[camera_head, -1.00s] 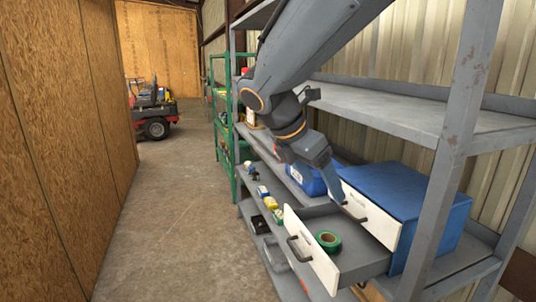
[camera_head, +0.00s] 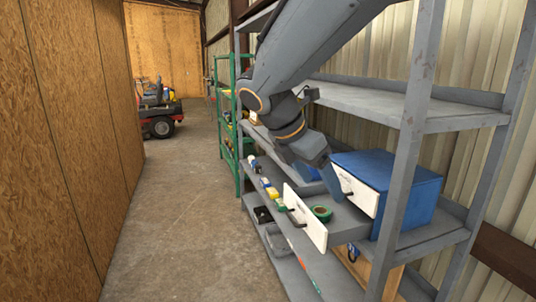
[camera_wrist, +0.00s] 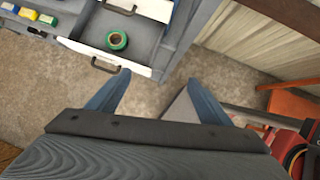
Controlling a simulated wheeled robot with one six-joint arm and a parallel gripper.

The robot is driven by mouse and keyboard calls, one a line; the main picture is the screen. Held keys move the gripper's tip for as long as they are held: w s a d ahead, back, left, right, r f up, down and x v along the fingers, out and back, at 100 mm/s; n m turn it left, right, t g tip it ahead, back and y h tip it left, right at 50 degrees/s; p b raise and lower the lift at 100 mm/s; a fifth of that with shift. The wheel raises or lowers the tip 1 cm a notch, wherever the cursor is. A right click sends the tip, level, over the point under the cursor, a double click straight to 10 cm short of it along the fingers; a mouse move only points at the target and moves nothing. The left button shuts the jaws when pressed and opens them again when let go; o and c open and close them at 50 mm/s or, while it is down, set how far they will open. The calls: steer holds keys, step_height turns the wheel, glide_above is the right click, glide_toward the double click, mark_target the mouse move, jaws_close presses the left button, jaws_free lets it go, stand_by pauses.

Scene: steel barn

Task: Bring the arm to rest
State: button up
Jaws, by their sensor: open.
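My arm reaches down from the top of the head view, bent at the wrist. My gripper (camera_head: 333,184) hangs in front of the blue drawer cabinet (camera_head: 405,180) in that view. In the wrist view the two bluish fingers of my gripper (camera_wrist: 158,78) are spread apart with only floor between them. Nothing is held. The fingers look clear of the open drawer; the exact gap cannot be told.
The cabinet's lower drawer (camera_head: 305,218) stands open with a green tape roll (camera_head: 322,213) inside. The upper drawer front (camera_head: 359,191) looks shut. Grey shelf posts (camera_head: 412,135) stand close by. A red mower (camera_head: 158,118) is far back. The aisle floor (camera_head: 190,230) is clear.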

steer(key=s+d+f+m+y+b, duration=0.2)
steer(key=s+f+m+b, duration=0.1)
steer(key=f+m, duration=0.5)
steer(key=s+d+f+m+g+y+b, duration=0.1)
steer(key=s+d+f+m+b, duration=0.2)
steer(key=f+m, duration=0.5)
steer(key=s+d+f+m+g+y+b, duration=0.1)
steer(key=s+d+f+m+y+b, duration=0.1)
steer(key=f+m, duration=0.6)
step_height(320, 180, down, 5)
steer(key=s+d+b, duration=0.1)
steer(key=s+b, duration=0.1)
steer(key=shift+s+f+y, duration=0.15)
steer(key=shift+s+y, duration=0.15)
steer(key=shift+s, duration=0.1)
